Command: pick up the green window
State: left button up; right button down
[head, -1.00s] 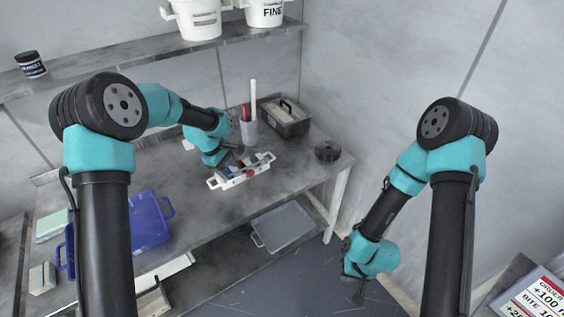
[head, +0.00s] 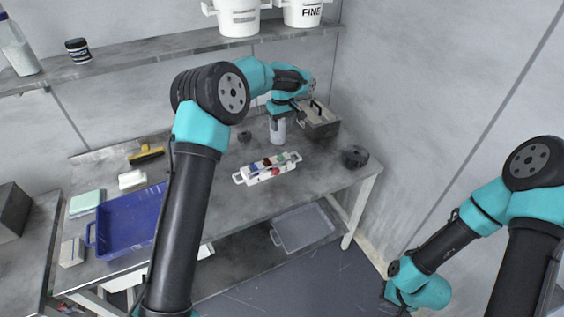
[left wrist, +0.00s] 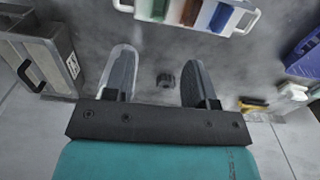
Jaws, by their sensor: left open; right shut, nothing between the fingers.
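A white two-handled tray (head: 242,178) stands on the bench with coloured pieces in it. In the left wrist view the tray (left wrist: 252,18) is at the top edge, and the green window (left wrist: 160,8) is in it at the left of a red-brown piece and a blue piece. I cannot single out the green window in the head view. My left gripper (left wrist: 160,85) is open, with nothing seen held. My right gripper (head: 403,310) is shut, low at the bottom edge and partly cut off.
A grey toolbox (head: 318,122) stands close beside my left gripper. A dark round object (head: 355,156) is near the right edge. A blue bin (head: 128,222) and a yellow-black brush (head: 146,155) are left.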

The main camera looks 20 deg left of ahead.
pick_arm(q)
send_over(281, 157)
notch_tip(281, 157, down, 11)
jog(key=shift+d+r, duration=0.1)
jog(key=shift+d, duration=0.05)
dwell(0.4)
jog(key=shift+w+f, duration=0.1)
jog(key=shift+f, duration=2.5)
jog(key=shift+c, duration=0.5)
grip_shut()
